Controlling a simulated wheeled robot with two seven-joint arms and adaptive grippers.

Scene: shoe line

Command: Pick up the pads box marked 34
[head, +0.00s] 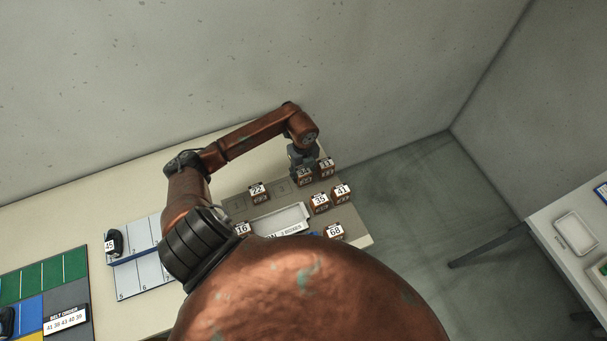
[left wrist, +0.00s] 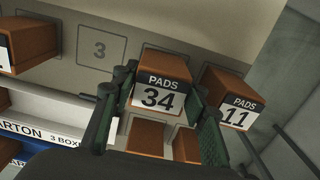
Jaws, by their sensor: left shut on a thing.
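The pads box marked 34 (left wrist: 160,91) is a small brown box with a black and white label. In the left wrist view it sits between the two green-padded fingers of my left gripper (left wrist: 162,125), which is shut on it. In the head view my left gripper (head: 303,161) reaches down over the same box (head: 305,176) at the back of the table. I cannot tell whether the box is lifted off the surface. My right gripper is not in view.
The pads box marked 11 (left wrist: 231,103) stands close on the right. Boxes marked 35 (head: 319,202), 41 (head: 342,192), 22 (head: 258,193) and 68 (head: 334,231) stand around a white carton tray (head: 281,219). An empty spot marked 3 (left wrist: 100,49) lies to the left.

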